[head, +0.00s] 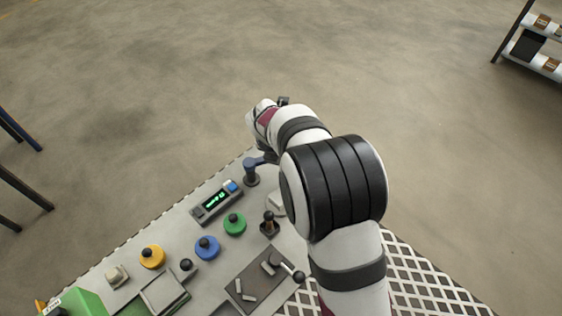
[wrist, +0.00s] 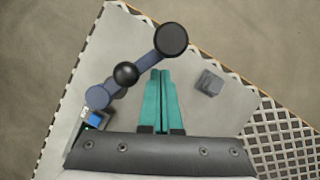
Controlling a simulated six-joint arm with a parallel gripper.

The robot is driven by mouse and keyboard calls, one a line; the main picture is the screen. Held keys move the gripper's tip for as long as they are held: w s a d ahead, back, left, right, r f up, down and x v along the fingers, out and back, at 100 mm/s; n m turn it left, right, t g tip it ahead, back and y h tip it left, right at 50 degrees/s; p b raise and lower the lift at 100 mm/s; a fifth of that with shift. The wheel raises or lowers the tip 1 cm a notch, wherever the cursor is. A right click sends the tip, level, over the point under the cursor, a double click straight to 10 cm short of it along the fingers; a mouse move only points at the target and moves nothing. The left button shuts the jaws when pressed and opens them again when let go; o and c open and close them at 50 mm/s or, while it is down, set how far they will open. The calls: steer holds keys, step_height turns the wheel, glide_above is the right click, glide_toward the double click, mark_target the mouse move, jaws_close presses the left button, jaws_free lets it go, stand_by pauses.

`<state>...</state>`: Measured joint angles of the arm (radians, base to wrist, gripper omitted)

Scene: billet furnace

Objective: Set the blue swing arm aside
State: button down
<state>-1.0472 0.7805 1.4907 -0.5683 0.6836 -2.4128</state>
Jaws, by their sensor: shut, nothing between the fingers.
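The blue swing arm (wrist: 146,60) lies diagonally across the wrist view. It runs from a round blue pivot (wrist: 97,95) at lower left to a dark disc (wrist: 171,40) at upper right. A black ball knob (wrist: 125,73) stands on it between the two. My gripper (wrist: 162,73) has teal fingers, shut and empty. Their tips appear just below the disc end, right of the knob; I cannot tell whether they touch it.
A small grey block (wrist: 209,83) sits right of the fingers. A green-lit display box (head: 215,203), a green button (head: 234,223), a blue button (head: 207,248) and a yellow button (head: 152,256) stand on the panel. A dark plate (head: 246,285) holds small grey pieces. Open floor lies beyond the panel edge.

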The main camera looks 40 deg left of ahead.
steer(key=shift+w+a, duration=0.45)
steer(key=shift+a, duration=0.05)
stand_by(0.3)
